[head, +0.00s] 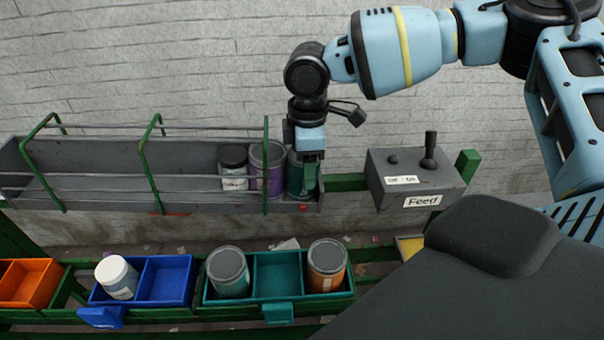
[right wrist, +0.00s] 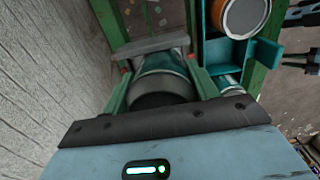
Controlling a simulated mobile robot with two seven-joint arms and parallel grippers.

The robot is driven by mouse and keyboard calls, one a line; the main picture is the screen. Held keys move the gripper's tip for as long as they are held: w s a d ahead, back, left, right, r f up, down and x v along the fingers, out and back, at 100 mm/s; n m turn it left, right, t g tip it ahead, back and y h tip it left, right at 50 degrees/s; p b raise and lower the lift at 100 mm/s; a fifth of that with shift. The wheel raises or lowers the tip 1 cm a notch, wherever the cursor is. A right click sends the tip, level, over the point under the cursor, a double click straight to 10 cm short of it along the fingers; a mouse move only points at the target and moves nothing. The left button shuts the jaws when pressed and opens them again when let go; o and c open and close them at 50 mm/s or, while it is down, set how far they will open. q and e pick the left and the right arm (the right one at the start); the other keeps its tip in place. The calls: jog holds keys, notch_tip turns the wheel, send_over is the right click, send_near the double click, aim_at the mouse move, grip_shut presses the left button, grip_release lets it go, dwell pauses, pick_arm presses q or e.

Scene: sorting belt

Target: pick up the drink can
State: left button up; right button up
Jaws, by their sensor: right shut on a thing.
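My right gripper (head: 307,172) points down at the right end of the grey belt trough. It is shut on a teal drink can (head: 294,178), partly hidden behind the fingers in the head view. In the right wrist view the can (right wrist: 161,80) sits between the two green fingers of the gripper (right wrist: 160,88). The can looks upright at the trough's end; I cannot tell whether it is clear of the trough floor.
A purple can (head: 274,170) and a dark-lidded jar (head: 233,168) stand beside it in the trough (head: 110,185). Below are a teal bin (head: 277,295) with two cans, a blue bin (head: 165,282) with a white-capped bottle, and an orange bin (head: 32,283). A Feed box (head: 415,180) stands right.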

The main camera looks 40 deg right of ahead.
pick_arm(q)
jog(key=shift+w, duration=0.1)
pick_arm(e)
jog(key=shift+c, duration=0.5)
pick_arm(q)
jog(key=shift+r, duration=0.1)
pick_arm(e)
jog(key=shift+s+a+r, duration=0.35)
jog(key=shift+s+r, duration=0.15)
jog(key=shift+r, duration=0.15)
jog(key=s+a+r, duration=0.6)
jog(key=s, duration=0.5)
jog(key=shift+a+r, duration=0.35)
